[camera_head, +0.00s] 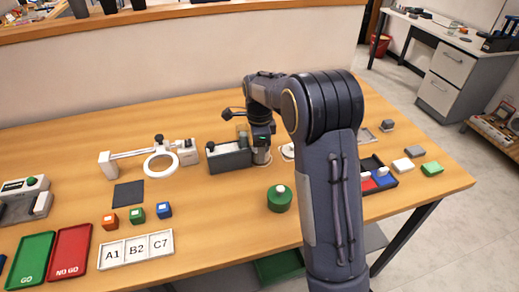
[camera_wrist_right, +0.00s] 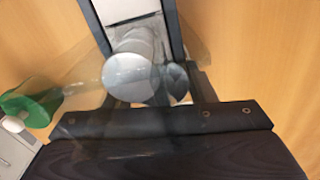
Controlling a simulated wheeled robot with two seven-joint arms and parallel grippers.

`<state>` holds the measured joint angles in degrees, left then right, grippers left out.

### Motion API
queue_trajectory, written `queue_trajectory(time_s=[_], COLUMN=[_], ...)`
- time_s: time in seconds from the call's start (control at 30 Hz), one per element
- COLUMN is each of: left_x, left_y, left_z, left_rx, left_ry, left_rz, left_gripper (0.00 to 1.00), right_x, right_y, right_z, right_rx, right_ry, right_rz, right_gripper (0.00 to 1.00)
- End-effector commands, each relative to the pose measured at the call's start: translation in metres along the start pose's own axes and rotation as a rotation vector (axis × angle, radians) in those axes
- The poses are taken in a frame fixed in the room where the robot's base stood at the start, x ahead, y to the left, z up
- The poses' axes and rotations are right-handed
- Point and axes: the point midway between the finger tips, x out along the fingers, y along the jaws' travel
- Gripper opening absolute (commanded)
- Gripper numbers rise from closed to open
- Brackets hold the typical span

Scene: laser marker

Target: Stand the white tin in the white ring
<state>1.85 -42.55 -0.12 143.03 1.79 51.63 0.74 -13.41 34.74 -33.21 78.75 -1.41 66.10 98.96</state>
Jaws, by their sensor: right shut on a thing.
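My right gripper (camera_head: 262,145) reaches down over the middle of the table, beside a dark grey box-shaped device. It is shut on a pale, round-sided thing that looks like the white tin (camera_head: 261,156). In the right wrist view, the pale tin (camera_wrist_right: 130,42) shows between the fingers, partly covered by them. A white ring (camera_head: 147,167) on a white arm lies to the left of the dark device, apart from the gripper. Its inside looks empty. My left gripper is not in view.
The dark device (camera_head: 228,158) stands between ring and gripper. A green round tin (camera_head: 279,200) stands in front; a white piece (camera_head: 288,151) is half hidden by my right arm. Small coloured cubes (camera_head: 137,215) and a labelled tray (camera_head: 136,250) lie front left. Wood is clear around the green tin.

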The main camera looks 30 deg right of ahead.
Motion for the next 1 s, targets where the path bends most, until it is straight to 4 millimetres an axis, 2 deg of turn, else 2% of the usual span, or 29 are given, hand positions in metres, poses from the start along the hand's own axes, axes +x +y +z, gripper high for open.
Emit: queue_trajectory(time_s=[0.4, 0.43, 0.6, 0.87, 1.0], left_x=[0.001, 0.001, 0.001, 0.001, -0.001], left_y=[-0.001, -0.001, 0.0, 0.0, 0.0], left_z=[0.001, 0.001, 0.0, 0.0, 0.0], left_rx=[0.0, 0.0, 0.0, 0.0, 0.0], left_ry=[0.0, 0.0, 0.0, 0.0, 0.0], left_rz=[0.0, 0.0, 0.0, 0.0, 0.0], left_gripper=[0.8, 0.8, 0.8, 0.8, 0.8], right_x=[0.007, 0.007, 0.006, 0.005, -0.005], right_y=[0.0, 0.0, 0.0, 0.0, -0.001], right_z=[0.0, 0.0, 0.0, 0.0, 0.0], right_rx=[0.0, 0.0, 0.0, 0.0, 0.0], right_ry=[-0.001, -0.001, 0.0, 0.0, -0.001], right_rz=[-0.001, -0.001, -0.001, -0.001, -0.004], right_gripper=[0.25, 0.51, 0.72, 0.72, 0.72])
